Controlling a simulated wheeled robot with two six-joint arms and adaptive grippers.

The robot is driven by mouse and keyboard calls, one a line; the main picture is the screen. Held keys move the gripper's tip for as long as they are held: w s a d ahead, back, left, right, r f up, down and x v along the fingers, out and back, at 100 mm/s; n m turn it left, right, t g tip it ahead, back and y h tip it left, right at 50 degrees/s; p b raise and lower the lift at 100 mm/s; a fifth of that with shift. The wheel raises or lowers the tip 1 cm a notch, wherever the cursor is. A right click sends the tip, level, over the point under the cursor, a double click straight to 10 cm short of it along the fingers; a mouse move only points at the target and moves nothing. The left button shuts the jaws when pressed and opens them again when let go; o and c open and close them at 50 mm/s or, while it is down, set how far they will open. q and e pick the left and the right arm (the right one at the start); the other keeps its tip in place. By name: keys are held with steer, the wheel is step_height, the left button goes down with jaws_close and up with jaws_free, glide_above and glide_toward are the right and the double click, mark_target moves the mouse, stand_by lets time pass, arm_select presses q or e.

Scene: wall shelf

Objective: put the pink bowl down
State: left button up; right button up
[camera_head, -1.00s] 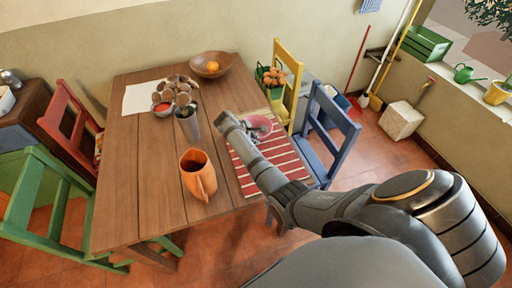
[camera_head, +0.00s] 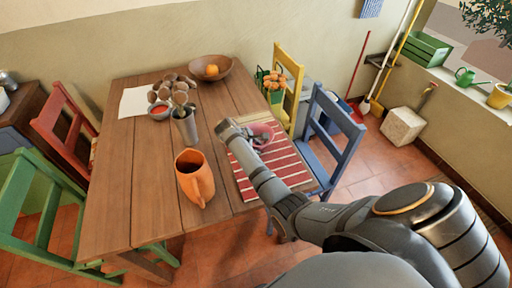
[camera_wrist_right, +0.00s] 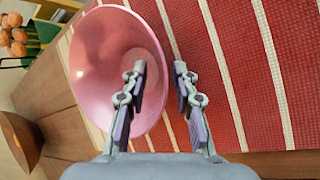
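The pink bowl (camera_head: 263,136) stands at the far part of the red-and-white striped mat (camera_head: 262,173) on the wooden table. It looks upright and resting on the mat. My right gripper (camera_head: 246,133) is at the bowl's left side. In the right wrist view, its two fingers (camera_wrist_right: 160,85) are apart. One finger is over the inside of the pink bowl (camera_wrist_right: 98,60) and the other is outside over the striped mat (camera_wrist_right: 250,70), with the rim between them. A gap shows between the fingers and the rim. My left gripper is not in view.
An orange jug (camera_head: 195,180) and a grey cup (camera_head: 186,128) with brown-headed items stand left of my right arm. A wooden bowl (camera_head: 220,72) holds an orange fruit at the back. Blue (camera_head: 340,130) and yellow (camera_head: 291,88) chairs stand by the table's right side.

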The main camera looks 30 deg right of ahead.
steer(key=v, duration=1.2)
